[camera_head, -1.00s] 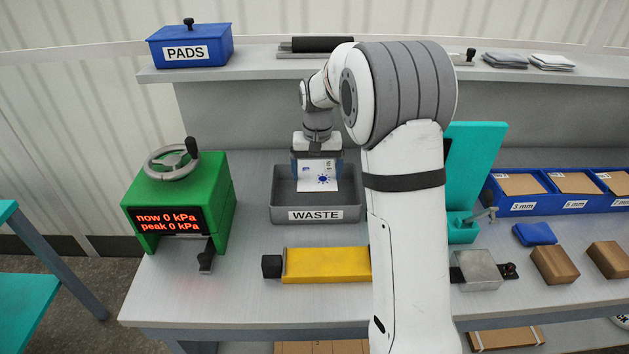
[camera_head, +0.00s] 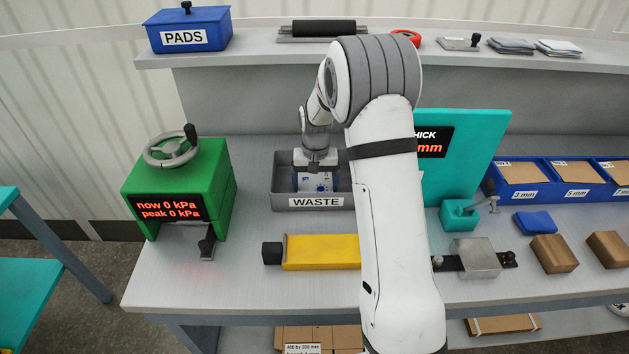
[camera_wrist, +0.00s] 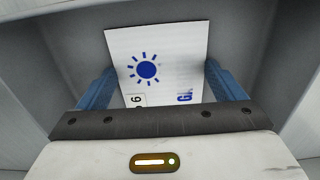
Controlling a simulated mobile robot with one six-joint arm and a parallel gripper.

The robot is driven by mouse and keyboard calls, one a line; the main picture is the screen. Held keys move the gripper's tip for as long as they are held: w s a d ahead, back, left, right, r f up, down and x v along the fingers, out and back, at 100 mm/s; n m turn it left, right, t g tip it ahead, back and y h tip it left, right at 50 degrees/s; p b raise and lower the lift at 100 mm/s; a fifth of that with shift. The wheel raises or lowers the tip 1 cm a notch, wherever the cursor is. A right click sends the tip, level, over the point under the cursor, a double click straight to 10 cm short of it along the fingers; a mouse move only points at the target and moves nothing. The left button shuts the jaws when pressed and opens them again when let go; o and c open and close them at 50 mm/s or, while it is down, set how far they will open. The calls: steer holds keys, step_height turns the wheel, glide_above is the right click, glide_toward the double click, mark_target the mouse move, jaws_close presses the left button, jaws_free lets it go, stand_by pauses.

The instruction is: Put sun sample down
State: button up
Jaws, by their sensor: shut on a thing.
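The sun sample (camera_head: 318,184) is a white card with a blue sun print and some blue and black lettering. It also shows in the wrist view (camera_wrist: 158,58), between the two blue fingers. My gripper (camera_head: 315,180) is shut on the card and holds it down inside the grey WASTE tray (camera_head: 316,203). The tray's front wall hides the card's lower edge in the head view. I cannot tell whether the card touches the tray floor. Grey tray walls surround the card in the wrist view.
A green press (camera_head: 180,190) reading 0 kPa stands left of the tray. A yellow block (camera_head: 320,252) lies in front. A teal thickness gauge (camera_head: 465,160) stands to the right, partly behind my arm. A shelf (camera_head: 260,62) runs above the back, with the blue PADS box (camera_head: 188,28).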

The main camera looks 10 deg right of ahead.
mark_target(316, 189)
steer(key=shift+s, duration=0.1)
steer(key=o, duration=0.8)
steer(key=shift+c, duration=0.2)
step_height(316, 189, up, 12)
steer(key=s+r+n+t, duration=0.1)
steer(key=s+r, duration=0.3)
steer(key=s, duration=0.4)
steer(key=s+r, duration=0.3)
steer(key=s, duration=0.4)
steer(key=s+f+n+t, duration=0.1)
steer(key=s+f, duration=0.1)
steer(key=s, duration=1.3)
steer(key=shift+s+t+b, duration=0.35)
steer(key=shift+t, duration=0.05)
